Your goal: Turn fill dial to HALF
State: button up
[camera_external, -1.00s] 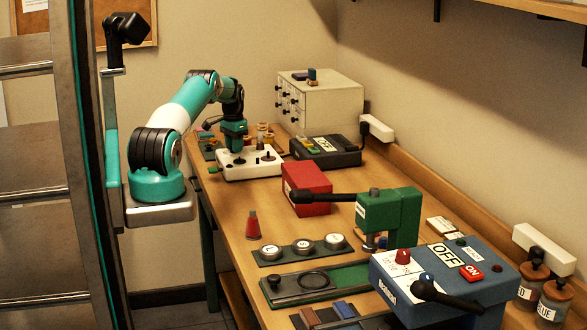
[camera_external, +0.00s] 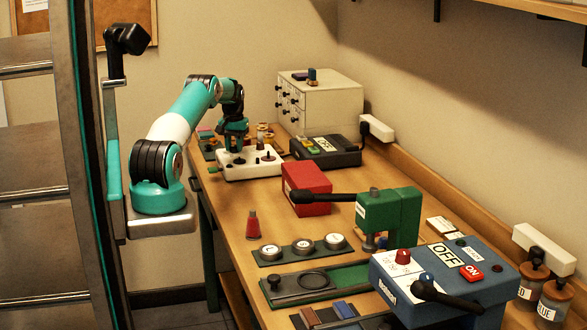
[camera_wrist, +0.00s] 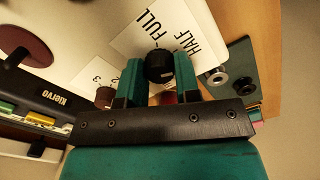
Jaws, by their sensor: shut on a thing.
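The white fill machine (camera_external: 236,174) stands on the table below my gripper (camera_external: 233,147). In the wrist view, the black fill dial (camera_wrist: 158,66) sits on its face between the two green fingers of my gripper (camera_wrist: 160,72), which is shut on it. A white label (camera_wrist: 150,35) beside the dial reads FULL and HALF, with the HALF word to the right of the dial. A small pale mark shows at the dial's right side; the exact setting cannot be told. In the external view the dial is hidden by my gripper.
A brown round knob (camera_wrist: 25,45) and a smaller brown knob (camera_wrist: 104,97) stand close by on the machine. A black box (camera_external: 325,155) is behind it. A red box (camera_external: 305,190) and green press (camera_external: 388,215) are nearer the camera.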

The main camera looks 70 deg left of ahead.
jog(key=shift+n, duration=1.9)
jog(key=shift+r, duration=0.1)
jog(key=o, duration=0.9)
notch_tip(320, 180, up, 17)
jog(key=shift+r+p, duration=0.15)
jog(key=shift+p, duration=0.3)
